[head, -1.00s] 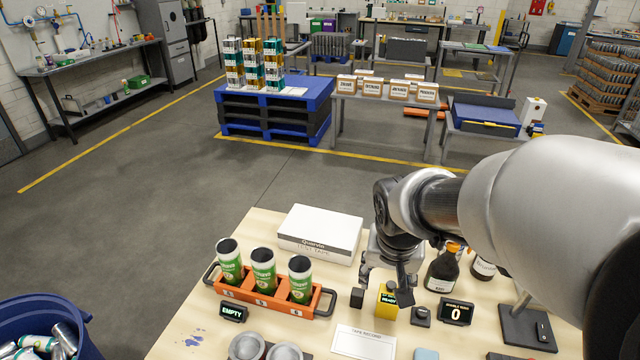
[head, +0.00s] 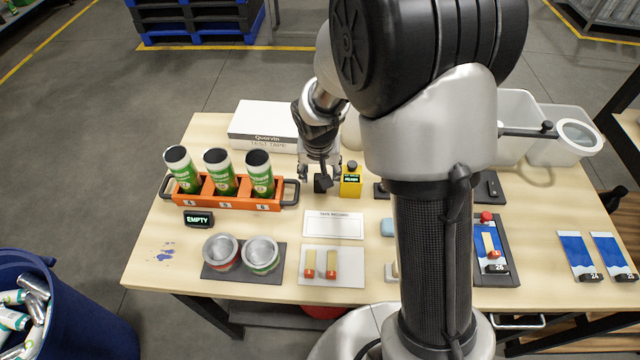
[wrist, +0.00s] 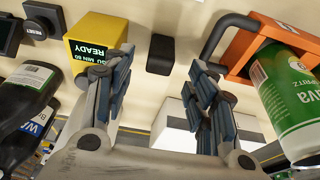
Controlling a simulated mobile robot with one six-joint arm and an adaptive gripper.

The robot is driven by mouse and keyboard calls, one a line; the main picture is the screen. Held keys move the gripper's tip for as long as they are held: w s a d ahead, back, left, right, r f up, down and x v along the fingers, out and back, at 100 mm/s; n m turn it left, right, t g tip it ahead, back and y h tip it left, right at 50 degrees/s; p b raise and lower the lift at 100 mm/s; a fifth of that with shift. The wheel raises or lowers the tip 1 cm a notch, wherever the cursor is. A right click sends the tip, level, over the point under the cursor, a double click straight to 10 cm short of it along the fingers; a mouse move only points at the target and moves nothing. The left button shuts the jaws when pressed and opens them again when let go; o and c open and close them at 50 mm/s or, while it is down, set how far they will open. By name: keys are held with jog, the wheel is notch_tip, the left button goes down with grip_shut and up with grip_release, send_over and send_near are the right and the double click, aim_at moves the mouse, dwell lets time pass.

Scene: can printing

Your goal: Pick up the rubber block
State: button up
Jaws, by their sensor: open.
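A small black block (wrist: 161,54), which looks like the rubber block, stands on the table in the wrist view. It lies beyond and between my open fingertips, with clear space around it. My gripper (wrist: 160,82) is empty, its fingers spread and pointing toward the block. In the head view my gripper (head: 319,180) hangs low over the table, between the orange can carrier (head: 230,200) and the yellow READY box (head: 351,182). The dark shape at its fingertips there cannot be told apart as block or finger.
The READY box (wrist: 93,42) is close to one finger, the carrier handle (wrist: 222,35) near the other. Dark bottles (wrist: 25,100) stand beyond the box. A white box (head: 264,125) sits behind the gripper; a white card (head: 333,225) lies in front.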

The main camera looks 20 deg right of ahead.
jog(key=b+x, duration=0.1)
jog(key=x, duration=0.5)
jog(key=shift+b, duration=0.35)
jog(key=c, duration=1.1)
jog(key=shift+r, duration=0.15)
jog(key=shift+c, duration=0.2)
